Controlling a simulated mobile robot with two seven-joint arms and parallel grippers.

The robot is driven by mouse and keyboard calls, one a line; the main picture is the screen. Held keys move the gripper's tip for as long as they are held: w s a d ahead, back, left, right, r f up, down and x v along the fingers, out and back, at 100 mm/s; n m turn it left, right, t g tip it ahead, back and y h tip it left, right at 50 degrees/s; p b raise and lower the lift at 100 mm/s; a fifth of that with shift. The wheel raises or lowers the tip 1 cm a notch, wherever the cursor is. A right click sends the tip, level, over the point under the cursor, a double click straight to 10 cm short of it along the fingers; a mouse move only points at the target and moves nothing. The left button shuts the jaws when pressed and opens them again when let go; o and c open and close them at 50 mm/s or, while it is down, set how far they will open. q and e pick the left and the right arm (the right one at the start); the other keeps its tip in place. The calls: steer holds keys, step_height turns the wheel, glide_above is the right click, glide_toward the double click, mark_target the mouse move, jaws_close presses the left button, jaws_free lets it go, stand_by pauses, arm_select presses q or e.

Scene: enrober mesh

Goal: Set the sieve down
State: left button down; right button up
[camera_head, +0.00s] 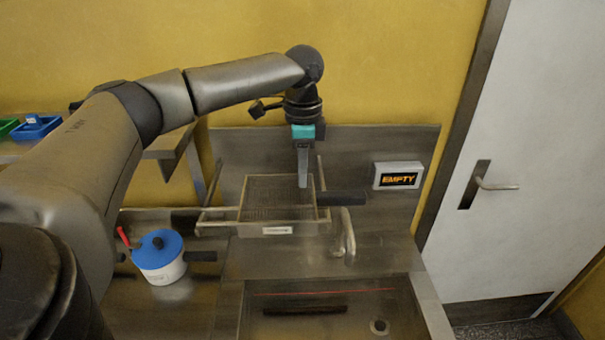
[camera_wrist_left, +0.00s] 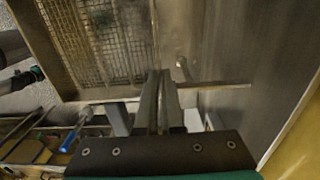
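The sieve (camera_head: 268,199) is a square metal frame with fine mesh, and it looks about level above the steel worktop. Its mesh also shows at upper left in the left wrist view (camera_wrist_left: 100,40). My left gripper (camera_head: 303,184) points straight down at the sieve's right side, near the back. In the left wrist view its fingers (camera_wrist_left: 163,75) are close together and line up with the sieve's rim, seemingly shut on it. The contact itself is partly hidden. I cannot tell whether the sieve touches the surface below. My right gripper is not seen in the head view.
A black bar-like handle (camera_head: 342,198) sticks out right of the sieve. A white pot with a blue lid (camera_head: 158,248) stands at lower left. A tap (camera_head: 348,235) and sink (camera_head: 405,300) are in front. A display reading EMPTY (camera_head: 398,175) hangs at right.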

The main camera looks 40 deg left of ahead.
arm_select(q)
steer(key=shift+f, duration=0.25)
steer(key=shift+f, duration=0.1)
steer(key=c, duration=1.1)
jaws_free()
steer(key=shift+o, duration=0.2)
step_height(320, 180, up, 12)
